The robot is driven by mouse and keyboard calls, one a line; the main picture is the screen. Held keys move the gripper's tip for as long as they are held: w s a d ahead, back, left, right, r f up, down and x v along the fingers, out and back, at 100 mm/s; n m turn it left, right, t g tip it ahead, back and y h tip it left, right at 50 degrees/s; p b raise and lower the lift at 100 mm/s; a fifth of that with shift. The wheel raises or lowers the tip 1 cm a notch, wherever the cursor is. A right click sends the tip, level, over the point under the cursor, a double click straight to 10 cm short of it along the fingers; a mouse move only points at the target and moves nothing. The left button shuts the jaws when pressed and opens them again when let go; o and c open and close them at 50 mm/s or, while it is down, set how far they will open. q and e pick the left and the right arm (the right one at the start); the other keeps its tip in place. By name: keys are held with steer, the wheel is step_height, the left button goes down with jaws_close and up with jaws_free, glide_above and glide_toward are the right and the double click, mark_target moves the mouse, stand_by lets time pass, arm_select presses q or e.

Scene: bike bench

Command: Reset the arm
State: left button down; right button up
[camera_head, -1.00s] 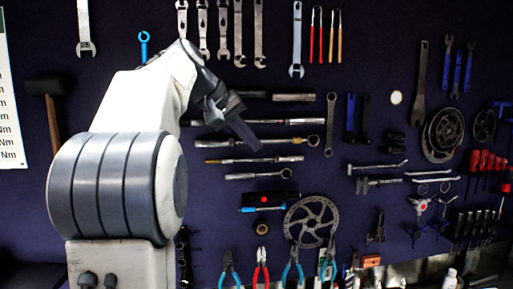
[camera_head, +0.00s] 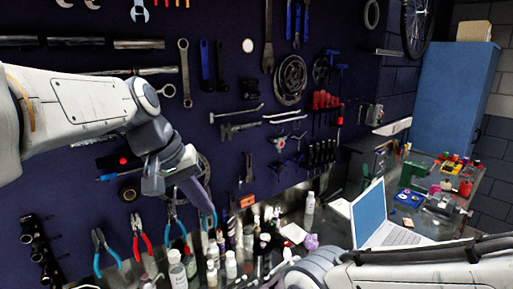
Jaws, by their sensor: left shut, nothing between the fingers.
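My left arm comes in from the left edge of the head view. Its dark gripper (camera_head: 198,198) points down to the right and is shut and empty. It is in front of the tool wall (camera_head: 225,150), over part of a disc-shaped part hung there. My right arm (camera_head: 420,272) lies low across the bottom right corner. Its gripper is not in the picture.
A bench (camera_head: 335,222) holds several bottles (camera_head: 309,208), an open laptop (camera_head: 380,222) and small coloured items at the right. Pliers (camera_head: 139,240) hang below my left gripper. A blue cabinet (camera_head: 452,98) stands at the far right.

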arm_select(q)
steer(key=s+d+f+m+g+y+b, duration=0.1)
steer(key=s+d+f+m, duration=0.2)
steer(key=s+f, duration=0.7)
steer(key=s+d+f+m+g+y+b, duration=0.2)
steer(key=s+f+m, duration=0.4)
steer(key=s+f, duration=0.5)
steer(key=shift+s+d+f, duration=0.25)
steer(key=shift+s+d, duration=0.2)
steer(key=shift+s, duration=0.05)
